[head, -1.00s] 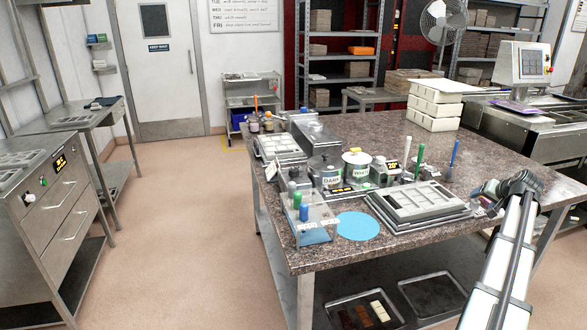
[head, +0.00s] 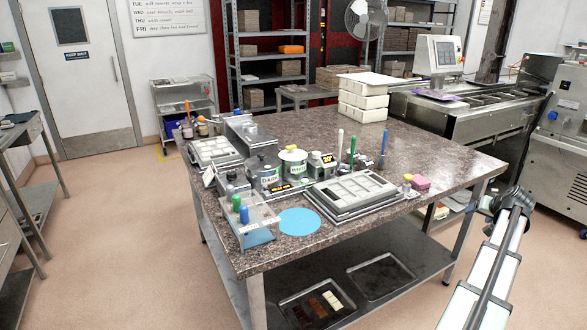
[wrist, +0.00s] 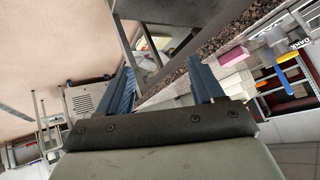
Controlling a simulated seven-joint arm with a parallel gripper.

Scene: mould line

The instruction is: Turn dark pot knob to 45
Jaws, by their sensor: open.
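The dark pot (head: 265,176), a grey metal pot labelled DARK with a dark lid, stands on the stone-topped table beside the white pot (head: 293,165), which has a yellow lid knob. A small lit display (head: 281,189) sits low in front of the pots; its reading and the dark pot's knob are too small to make out. My gripper (wrist: 163,82) is open and empty in the wrist view, its two blue fingers apart. In the head view my arm's end is off the table's right side, well away from the pots.
On the table (head: 430,160) are a mould tray (head: 358,190), a blue disc (head: 299,222), upright green and blue tools, a pink block (head: 420,183) and stacked white boxes (head: 362,97). The table's right edge lies between my arm and the pots.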

